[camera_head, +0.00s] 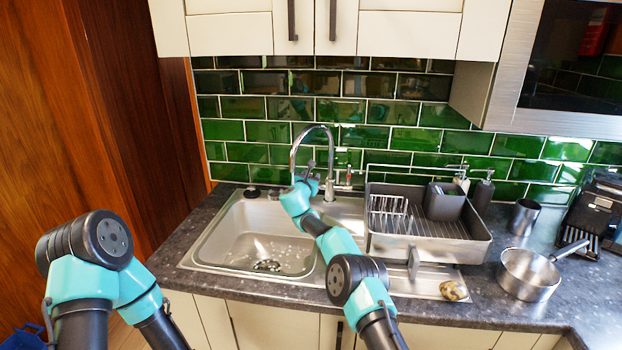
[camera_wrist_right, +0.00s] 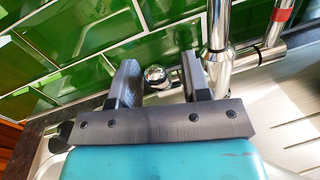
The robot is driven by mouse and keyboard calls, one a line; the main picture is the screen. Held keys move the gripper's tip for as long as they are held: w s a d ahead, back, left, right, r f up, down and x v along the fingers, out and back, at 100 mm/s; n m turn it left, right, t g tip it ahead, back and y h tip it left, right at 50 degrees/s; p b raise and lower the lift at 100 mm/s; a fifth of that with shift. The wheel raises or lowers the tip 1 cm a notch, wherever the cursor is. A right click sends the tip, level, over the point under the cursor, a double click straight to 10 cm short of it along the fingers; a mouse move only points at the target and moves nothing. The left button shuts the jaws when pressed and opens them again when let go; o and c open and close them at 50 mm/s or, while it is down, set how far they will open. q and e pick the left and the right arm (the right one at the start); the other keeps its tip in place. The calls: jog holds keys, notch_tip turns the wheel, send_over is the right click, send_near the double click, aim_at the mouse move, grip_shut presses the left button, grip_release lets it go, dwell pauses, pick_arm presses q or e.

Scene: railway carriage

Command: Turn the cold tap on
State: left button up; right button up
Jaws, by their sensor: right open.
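A chrome mixer tap (camera_head: 331,160) with a tall arched spout stands behind the sink. In the wrist view its upright body (camera_wrist_right: 218,35) is just right of my right gripper. A lever with a red band (camera_wrist_right: 282,15) is on the tap's right side; it also shows in the head view (camera_head: 349,174). My right gripper (camera_head: 311,168) is open at the tap's left side. In the wrist view a round chrome knob end (camera_wrist_right: 155,75) appears between its fingers (camera_wrist_right: 160,70); contact cannot be told. No blue mark shows. My left arm is at the left, its gripper out of view.
The steel sink (camera_head: 232,232) lies below my right arm. A dish rack (camera_head: 430,243) stands on the drainer to the right, with a sponge (camera_head: 453,290) in front. A saucepan (camera_head: 529,272) and a metal cup (camera_head: 524,217) are farther right. Green tiles close off the back.

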jog(key=shift+w, duration=0.1)
dwell(0.3)
grip_shut()
dwell(0.4)
